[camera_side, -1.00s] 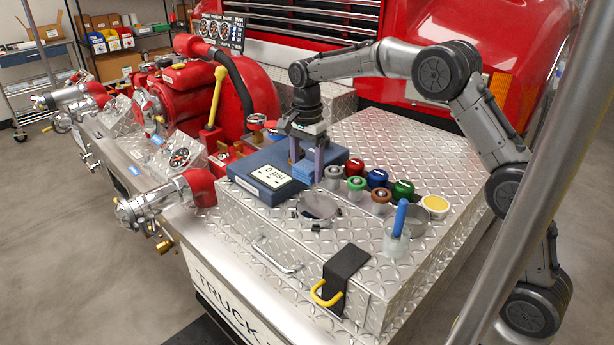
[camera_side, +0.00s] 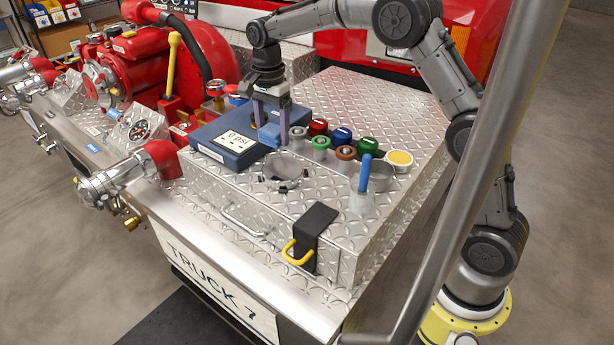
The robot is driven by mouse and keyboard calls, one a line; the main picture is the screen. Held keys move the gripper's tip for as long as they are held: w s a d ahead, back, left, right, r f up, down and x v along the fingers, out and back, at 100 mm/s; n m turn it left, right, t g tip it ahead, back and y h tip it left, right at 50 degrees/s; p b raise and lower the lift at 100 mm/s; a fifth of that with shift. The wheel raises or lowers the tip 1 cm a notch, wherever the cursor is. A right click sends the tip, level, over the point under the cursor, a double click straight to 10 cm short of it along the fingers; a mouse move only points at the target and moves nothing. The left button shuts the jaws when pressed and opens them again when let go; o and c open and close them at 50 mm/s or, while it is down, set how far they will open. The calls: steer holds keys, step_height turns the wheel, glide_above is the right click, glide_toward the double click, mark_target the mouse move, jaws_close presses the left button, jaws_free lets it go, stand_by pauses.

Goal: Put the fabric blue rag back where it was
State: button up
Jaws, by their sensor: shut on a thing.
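The blue rag (camera_side: 269,137) is a small light-blue folded piece at the right part of the dark blue gauge case (camera_side: 215,130), whose screen reads 0 psi. My gripper (camera_side: 271,131) points down with one purple-grey finger on each side of the rag and is shut on it. The fingers partly hide the rag. I cannot tell whether the rag touches the case or is held just above it.
A round metal ring (camera_side: 285,171) lies in front of the gripper. A black strap (camera_side: 315,225) with a yellow handle hangs over the front edge. The diamond-plate deck behind is clear.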

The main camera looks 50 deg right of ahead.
glide_above(324, 192)
steer(key=shift+m, duration=0.4)
steer(key=shift+d+f, duration=0.1)
steer(key=shift+f, duration=4.35)
steer(key=shift+f, duration=0.15)
steer(key=o, duration=1.3)
step_height(324, 192, up, 11)
steer(key=s+a+r+n+t, duration=0.2)
steer(key=s+n, duration=0.7)
steer(key=s+a+r+n+t, duration=0.2)
steer(key=s+r+n+t, duration=0.1)
steer(key=s+n, duration=0.6)
steer(key=shift+s+a+r+t, duration=0.2)
steer(key=shift+s+a+t, duration=0.1)
steer(key=shift+s, duration=0.4)
